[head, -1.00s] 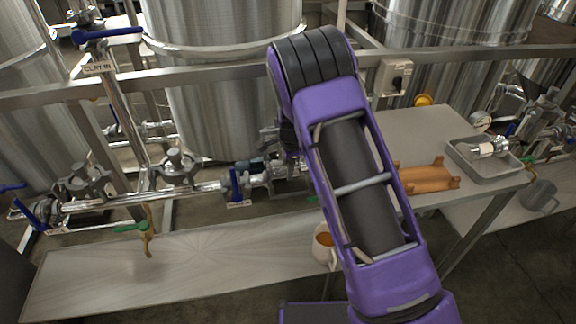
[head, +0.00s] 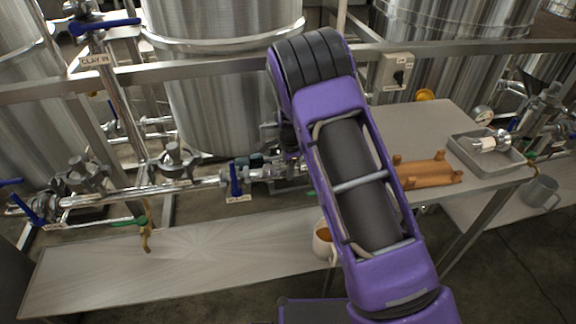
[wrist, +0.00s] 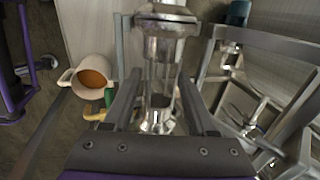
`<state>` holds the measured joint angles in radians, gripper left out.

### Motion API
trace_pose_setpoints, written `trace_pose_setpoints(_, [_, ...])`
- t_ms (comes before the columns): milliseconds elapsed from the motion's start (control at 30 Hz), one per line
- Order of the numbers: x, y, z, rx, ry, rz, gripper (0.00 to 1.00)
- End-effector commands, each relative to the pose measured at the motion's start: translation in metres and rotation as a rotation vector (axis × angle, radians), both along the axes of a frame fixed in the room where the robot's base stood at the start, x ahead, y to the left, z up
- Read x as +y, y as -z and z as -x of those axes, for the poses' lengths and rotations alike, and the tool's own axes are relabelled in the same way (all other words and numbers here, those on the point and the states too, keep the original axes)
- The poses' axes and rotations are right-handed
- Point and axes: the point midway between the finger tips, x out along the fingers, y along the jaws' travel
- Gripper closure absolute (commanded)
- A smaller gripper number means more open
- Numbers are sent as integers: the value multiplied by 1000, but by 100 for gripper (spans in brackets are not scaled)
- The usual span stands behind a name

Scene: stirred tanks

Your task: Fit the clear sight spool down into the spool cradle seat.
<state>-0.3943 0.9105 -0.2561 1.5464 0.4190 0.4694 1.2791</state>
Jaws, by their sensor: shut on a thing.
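The clear sight spool (wrist: 160,78) shows in the wrist view as a see-through tube with shiny metal ends. My gripper (wrist: 160,92) is shut on it, with one dark finger on each side. In the head view my purple arm hides the gripper and the spool. I cannot tell whether the spool touches the pipework near it. The spool cradle (head: 426,174) appears to be the orange-brown holder with raised corner posts on the table right of my arm. It is empty.
A grey tray (head: 464,154) with a metal fitting (head: 490,144) stands right of the cradle. A mug of orange-brown liquid (head: 321,240) sits on the low bench (head: 200,262), partly behind my arm. Valves and pipes (head: 175,184) run along the left. A grey mug (head: 541,192) stands far right.

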Motion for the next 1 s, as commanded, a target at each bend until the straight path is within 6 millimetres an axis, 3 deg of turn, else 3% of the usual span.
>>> trace_pose_setpoints(133, [0,3,-1,-2,0,0,100])
trace_pose_setpoints(167, [0,2,-1,-3,0,-1,37])
trace_pose_setpoints(333, [0,2,-1,-2,0,0,8])
trace_pose_setpoints(700, [0,-2,1,1,0,0,8])
trace_pose_setpoints(867, [-1,-27,7,-2,0,0,8])
trace_pose_setpoints(1000, [-2,-60,15,-3,-1,-1,8])
